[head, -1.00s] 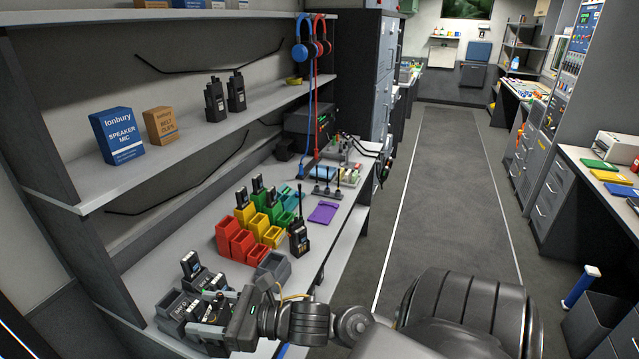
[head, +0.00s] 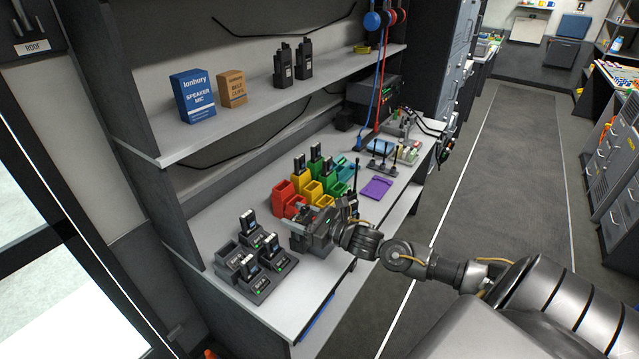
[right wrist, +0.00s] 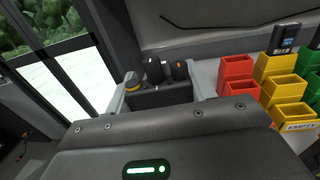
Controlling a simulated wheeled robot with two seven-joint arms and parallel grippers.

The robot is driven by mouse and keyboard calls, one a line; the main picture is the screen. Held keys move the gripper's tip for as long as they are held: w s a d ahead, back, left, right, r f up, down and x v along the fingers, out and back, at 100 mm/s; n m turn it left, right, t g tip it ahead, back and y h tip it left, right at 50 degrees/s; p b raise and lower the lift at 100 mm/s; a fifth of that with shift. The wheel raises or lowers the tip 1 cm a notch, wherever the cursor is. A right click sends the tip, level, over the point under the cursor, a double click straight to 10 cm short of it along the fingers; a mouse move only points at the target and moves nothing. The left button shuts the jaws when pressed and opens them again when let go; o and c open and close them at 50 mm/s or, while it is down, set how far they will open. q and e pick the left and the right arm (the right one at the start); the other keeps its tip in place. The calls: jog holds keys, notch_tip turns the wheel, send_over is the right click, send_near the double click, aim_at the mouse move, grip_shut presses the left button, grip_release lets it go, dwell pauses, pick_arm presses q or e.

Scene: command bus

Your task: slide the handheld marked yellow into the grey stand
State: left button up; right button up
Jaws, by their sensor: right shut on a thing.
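My right gripper (head: 312,228) is shut over the front of the shelf bench, in front of the red bins (head: 286,198). In the right wrist view a dark handheld (right wrist: 158,96) sits between its fingers, seen from above with its knobs up. My left gripper is not in view.
Black chargers (head: 262,286) stand left of the gripper, several holding handhelds, one slot empty. Yellow bins (head: 312,190) and green bins (head: 343,172) stand behind.

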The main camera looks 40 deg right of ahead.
jog(key=w+d+r+m+h+p, duration=0.1)
jog(key=w+d+r, duration=0.1)
jog(key=d, duration=0.8)
jog(key=shift+w+d+r+t+h, duration=0.15)
jog(key=shift+w+d+t+h, duration=0.15)
jog(key=shift+w, duration=0.6)
jog(key=shift+a+f, duration=0.1)
jog(key=shift+f, duration=0.1)
notch_tip(320, 180, down, 8)
jog(key=b, duration=0.5)
jog(key=shift+r+b, duration=0.2)
jog(key=shift+b, duration=0.15)
jog(key=shift+f, duration=0.2)
jog(key=o, duration=1.5)
jog(key=shift+f, duration=0.15)
